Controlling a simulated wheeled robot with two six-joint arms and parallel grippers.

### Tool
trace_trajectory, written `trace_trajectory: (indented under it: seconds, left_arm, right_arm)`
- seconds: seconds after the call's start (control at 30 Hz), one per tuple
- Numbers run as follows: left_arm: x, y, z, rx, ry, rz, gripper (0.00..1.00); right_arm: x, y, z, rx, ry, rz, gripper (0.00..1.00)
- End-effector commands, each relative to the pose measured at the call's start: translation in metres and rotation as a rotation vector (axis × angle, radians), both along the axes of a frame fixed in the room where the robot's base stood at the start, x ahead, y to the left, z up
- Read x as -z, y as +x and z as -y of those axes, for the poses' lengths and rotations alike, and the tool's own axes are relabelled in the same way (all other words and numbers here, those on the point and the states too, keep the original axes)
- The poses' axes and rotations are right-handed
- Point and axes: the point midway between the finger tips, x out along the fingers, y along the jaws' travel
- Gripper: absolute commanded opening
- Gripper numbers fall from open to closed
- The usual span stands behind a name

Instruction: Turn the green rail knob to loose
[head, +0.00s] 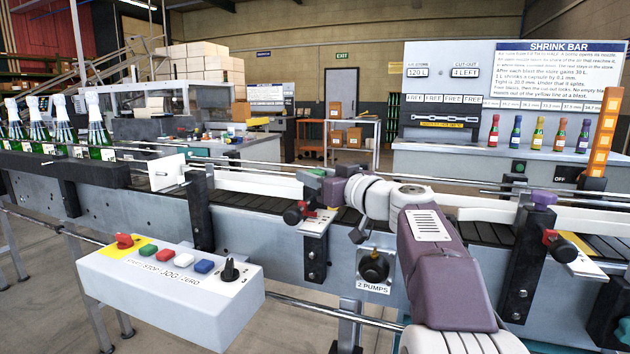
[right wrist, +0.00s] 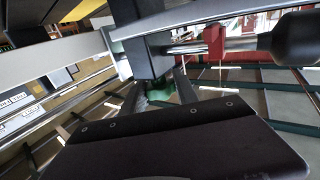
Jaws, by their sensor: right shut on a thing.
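The green rail knob (head: 318,172) sits on top of a black bracket post at the conveyor's near side, left of the middle in the head view. My right gripper (head: 328,184) reaches it from the right, with its purple wrist covering part of it. In the right wrist view my right gripper (right wrist: 160,92) has its two dark fingers closed around the green knob, which shows as a green patch (right wrist: 187,93) beneath the dark post. The knob's marking and exact turn cannot be read. My left gripper is not in view.
A purple knob (head: 544,198) tops another bracket at the right. Black handles with red clamps stand beside both brackets. A button box (head: 170,290) juts out at front left. Green bottles (head: 97,130) stand on the conveyor at the left. A pump knob (head: 374,267) is below my arm.

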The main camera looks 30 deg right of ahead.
Motion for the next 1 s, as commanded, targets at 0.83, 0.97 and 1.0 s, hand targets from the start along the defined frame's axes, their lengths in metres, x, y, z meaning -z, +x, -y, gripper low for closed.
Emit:
trace_trajectory:
  seconds: [0.83, 0.97, 1.0]
  left_arm:
    - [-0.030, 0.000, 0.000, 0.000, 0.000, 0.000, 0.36]
    - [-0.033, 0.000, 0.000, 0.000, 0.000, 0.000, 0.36]
    - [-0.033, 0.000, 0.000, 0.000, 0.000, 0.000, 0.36]
  right_arm:
    - [-0.002, 0.000, 0.000, -0.530, 0.001, -0.001, 0.00]
    - [-0.001, 0.000, 0.000, -0.552, 0.001, 0.000, 0.00]
    - [-0.001, 0.000, 0.000, -0.556, 0.001, 0.000, 0.00]
